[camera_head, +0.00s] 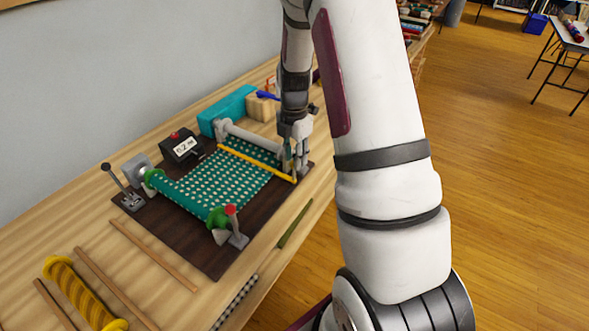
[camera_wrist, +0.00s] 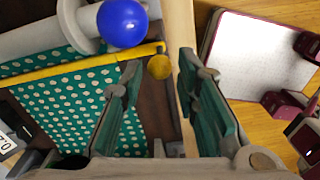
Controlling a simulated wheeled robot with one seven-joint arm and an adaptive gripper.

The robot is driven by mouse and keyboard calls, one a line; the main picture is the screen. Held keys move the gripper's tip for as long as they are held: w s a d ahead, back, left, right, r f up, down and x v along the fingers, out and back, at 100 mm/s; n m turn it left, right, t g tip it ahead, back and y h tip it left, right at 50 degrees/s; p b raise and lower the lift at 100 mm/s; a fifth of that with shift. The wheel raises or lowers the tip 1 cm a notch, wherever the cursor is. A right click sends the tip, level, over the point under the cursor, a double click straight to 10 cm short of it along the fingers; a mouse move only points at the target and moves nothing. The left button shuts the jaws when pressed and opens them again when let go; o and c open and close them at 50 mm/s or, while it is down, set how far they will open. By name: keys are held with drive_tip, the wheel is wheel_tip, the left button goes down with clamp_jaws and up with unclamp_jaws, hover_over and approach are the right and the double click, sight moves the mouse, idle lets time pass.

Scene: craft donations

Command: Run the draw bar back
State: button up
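The yellow draw bar (camera_head: 254,162) lies across the teal dotted cloth near the pale roller at the far end of the dark board. In the wrist view the bar (camera_wrist: 60,70) ends at a round yellow knob (camera_wrist: 160,67). My gripper (camera_head: 297,155) is at the bar's right end, pointing down. In the wrist view its two fingers (camera_wrist: 158,82) are apart, with the knob seen in the gap between the tips. Neither finger clearly touches it. The cloth (camera_head: 215,178) runs from the green-ended cloth roll (camera_head: 185,200) under the bar.
A black counter box (camera_head: 181,147) stands left of the cloth. A red-topped clamp (camera_head: 231,222) and a grey lever (camera_head: 122,187) stand at the near end. A blue ball (camera_wrist: 123,23) sits by the pale roller. Wooden strips and a yellow roll (camera_head: 80,293) lie nearby.

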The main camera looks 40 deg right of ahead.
drive_tip(key=shift+f, duration=2.75)
drive_tip(key=shift+c, duration=0.6)
clamp_jaws()
